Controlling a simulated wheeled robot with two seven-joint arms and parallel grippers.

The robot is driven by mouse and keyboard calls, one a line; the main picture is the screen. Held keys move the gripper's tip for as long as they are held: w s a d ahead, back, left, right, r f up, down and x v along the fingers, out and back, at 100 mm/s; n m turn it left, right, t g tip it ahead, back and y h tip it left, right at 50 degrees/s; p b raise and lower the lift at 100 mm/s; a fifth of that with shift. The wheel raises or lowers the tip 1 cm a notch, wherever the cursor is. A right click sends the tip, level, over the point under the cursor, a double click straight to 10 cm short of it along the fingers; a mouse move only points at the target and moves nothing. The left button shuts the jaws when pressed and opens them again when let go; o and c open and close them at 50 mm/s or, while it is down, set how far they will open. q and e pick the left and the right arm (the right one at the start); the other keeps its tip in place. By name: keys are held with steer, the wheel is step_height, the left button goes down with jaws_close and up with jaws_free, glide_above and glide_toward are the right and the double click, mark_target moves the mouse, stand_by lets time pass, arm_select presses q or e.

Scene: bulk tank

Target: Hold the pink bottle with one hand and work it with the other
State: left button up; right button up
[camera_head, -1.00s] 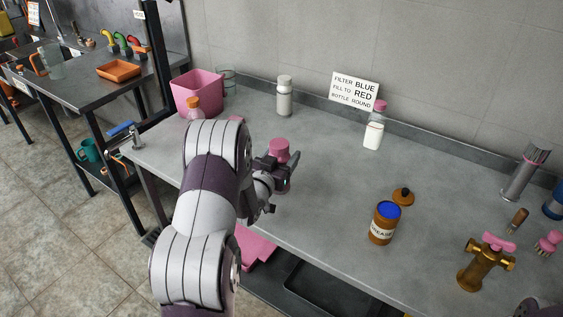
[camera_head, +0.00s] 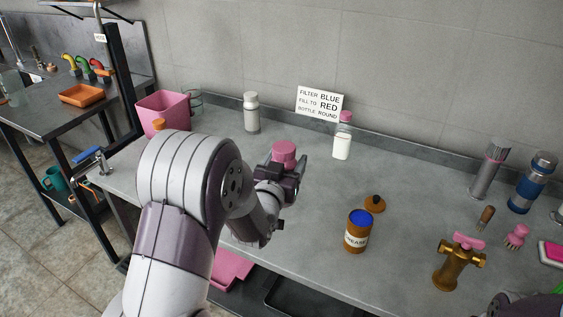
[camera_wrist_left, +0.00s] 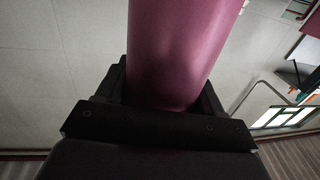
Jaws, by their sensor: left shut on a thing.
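My left gripper (camera_head: 279,180) is shut on a pink bottle (camera_head: 284,153) and holds it near the middle of the table, with its pink top showing above the fingers. In the left wrist view the pink bottle (camera_wrist_left: 178,50) fills the space between the dark fingers. Its lower part is hidden by the gripper in the head view. My right gripper is out of view; only a piece of my right arm shows at the bottom right corner.
On the grey table (camera_head: 310,195) stand a brown grease jar (camera_head: 358,238) with a blue top, a brown lid (camera_head: 375,203), a brass valve (camera_head: 452,268), a clear bottle with a pink cap (camera_head: 342,146), a white bottle (camera_head: 251,115) and a pink bin (camera_head: 172,106). A sign (camera_head: 320,103) leans at the back wall.

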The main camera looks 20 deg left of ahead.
arm_select(q)
steer(key=o, duration=0.3)
steer(key=c, duration=0.5)
steer(key=shift+o, duration=0.2)
steer(key=shift+w+r, duration=0.1)
steer(key=shift+r, duration=0.55)
steer(key=shift+r+p, duration=0.35)
steer(key=shift+h, duration=0.3)
steer(key=s+f+p, duration=0.1)
steer(key=s+d+f+p, duration=0.1)
steer(key=f+p, duration=0.1)
steer(key=d+f+p, duration=0.1)
steer(key=p, duration=0.1)
steer(key=shift+s+d+f, duration=0.1)
steer(key=shift+s+f, duration=0.1)
steer(key=shift+s, duration=0.2)
steer(key=s+d+f+m+h+p, duration=0.1)
steer(key=s+d+f+p, duration=0.2)
steer(key=s+f+p, duration=0.1)
steer(key=shift+s+f+p, duration=0.35)
steer(key=shift+s+f, duration=0.5)
steer(key=shift+f, duration=0.05)
